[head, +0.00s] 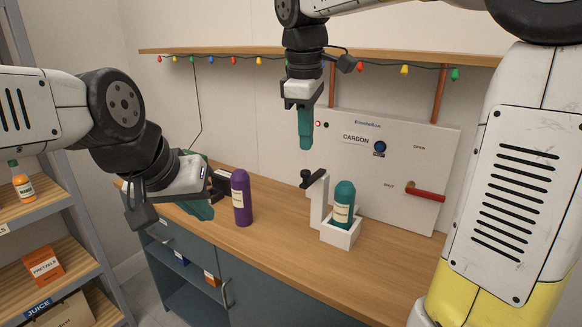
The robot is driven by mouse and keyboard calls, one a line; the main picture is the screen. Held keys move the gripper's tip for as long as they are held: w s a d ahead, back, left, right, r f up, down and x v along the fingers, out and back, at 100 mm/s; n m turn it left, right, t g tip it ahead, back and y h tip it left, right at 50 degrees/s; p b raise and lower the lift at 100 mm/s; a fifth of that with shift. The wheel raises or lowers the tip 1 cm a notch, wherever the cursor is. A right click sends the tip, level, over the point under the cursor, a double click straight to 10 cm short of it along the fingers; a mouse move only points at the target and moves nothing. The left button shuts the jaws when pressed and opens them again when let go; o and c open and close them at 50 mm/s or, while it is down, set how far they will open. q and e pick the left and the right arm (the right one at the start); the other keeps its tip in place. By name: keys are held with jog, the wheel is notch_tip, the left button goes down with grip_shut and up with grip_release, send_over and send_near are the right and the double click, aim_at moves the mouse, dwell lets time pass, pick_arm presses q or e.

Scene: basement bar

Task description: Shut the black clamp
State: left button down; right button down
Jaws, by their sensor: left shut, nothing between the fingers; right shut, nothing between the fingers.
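The black clamp (313,178) sits on top of a white upright bracket (319,205) on the wooden counter. Its dark arm points out toward the upper left of a teal bottle (344,203). The bottle stands upright in the white holder (343,234) at the bracket's foot, and the clamp appears apart from it. My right gripper (306,143) hangs fingers down above the clamp, shut and empty, in front of the panel's left edge. My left gripper (204,211) is shut and empty, low at the left beside the purple bottle (242,200).
A shelf (400,57) with string lights runs above. A shelving unit (60,212) stands left. The counter's front right (385,262) is clear.

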jog(key=w+a+n+g+h, duration=0.1)
jog(key=w+a+n+h, duration=0.1)
jog(key=w+a+n, duration=0.3)
jog(key=a+n, duration=0.1)
jog(key=a, duration=0.3)
jog(key=shift+w+f, duration=0.3)
jog(key=shift+w, duration=0.05)
jog(key=w+d+f, duration=0.1)
jog(key=d+f, duration=0.5)
jog(key=f, duration=0.3)
jog(key=shift+d+f, duration=0.15)
jog(key=shift+f, duration=0.2)
jog(key=shift+d, duration=0.1)
